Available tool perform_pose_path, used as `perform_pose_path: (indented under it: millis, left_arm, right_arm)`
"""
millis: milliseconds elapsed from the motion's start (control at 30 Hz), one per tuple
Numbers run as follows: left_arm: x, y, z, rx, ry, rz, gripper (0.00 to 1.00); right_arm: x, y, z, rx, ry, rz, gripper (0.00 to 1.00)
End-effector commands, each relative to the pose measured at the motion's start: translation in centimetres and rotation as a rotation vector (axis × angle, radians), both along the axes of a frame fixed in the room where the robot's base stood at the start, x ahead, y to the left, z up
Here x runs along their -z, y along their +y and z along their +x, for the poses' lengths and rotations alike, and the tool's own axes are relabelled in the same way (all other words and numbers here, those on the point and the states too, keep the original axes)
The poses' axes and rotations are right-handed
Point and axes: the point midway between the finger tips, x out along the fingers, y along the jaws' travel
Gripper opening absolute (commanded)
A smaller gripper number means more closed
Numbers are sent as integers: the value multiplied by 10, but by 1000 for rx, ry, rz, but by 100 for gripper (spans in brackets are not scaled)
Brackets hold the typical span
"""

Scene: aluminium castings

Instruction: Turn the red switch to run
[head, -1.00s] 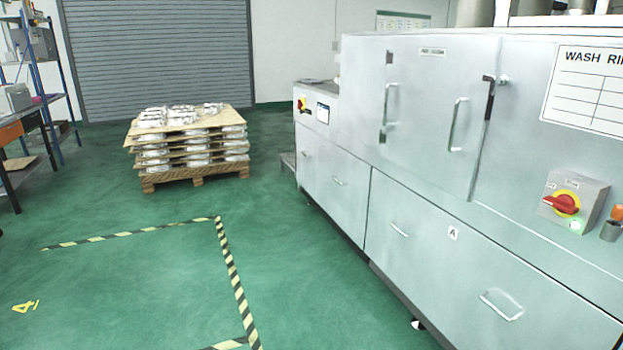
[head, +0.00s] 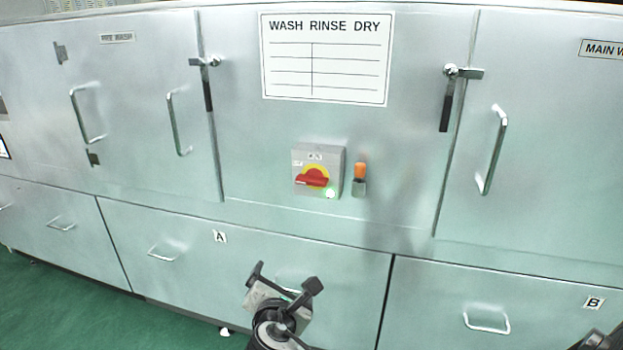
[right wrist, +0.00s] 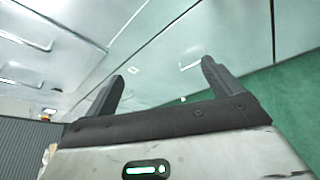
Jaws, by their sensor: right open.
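The red switch (head: 312,181) is a red handle on a yellow disc, on a grey box on the front of the steel washing machine. Its handle lies nearly level, slightly tilted, with its end to the left. The lettering on the box is too small to read.
An orange-topped item (head: 360,171) sits in a grey holder just right of the switch box. Door handles (head: 497,150) and black latch levers (head: 445,112) stick out from the machine (head: 400,215). Drawer handles (head: 487,323) line its lower front. Green floor (head: 60,310) shows at lower left.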

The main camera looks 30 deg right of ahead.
Motion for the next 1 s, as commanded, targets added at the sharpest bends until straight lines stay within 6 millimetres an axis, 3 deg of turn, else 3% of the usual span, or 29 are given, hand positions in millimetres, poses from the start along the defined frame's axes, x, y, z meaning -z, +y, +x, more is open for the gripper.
perform_pose_path:
  millis: [33, 100, 200, 300, 467, 1000]
  left_arm:
    - [-2, 1, 0, 0, 1, 3, 0]
    - [-3, 2, 0, 0, -2, 6, 0]
    - [-5, 3, 2, 0, -9, 9, 0]
    - [-7, 3, 5, 1, -16, 12, 0]
    - [-8, 4, 7, 1, -21, 13, 0]
    - [-6, 5, 6, 1, -13, 17, 0]
  right_arm:
    - [-35, -9, 15, 25, 15, -176, 91]
    - [-69, -19, 25, 73, 56, -375, 91]
    - [-103, -28, 30, 134, 102, -553, 91]
    - [-118, -33, 33, 169, 128, -633, 91]
    - [-121, -46, 44, 175, 136, -651, 91]
    - [-120, -131, 116, 173, 134, -645, 91]
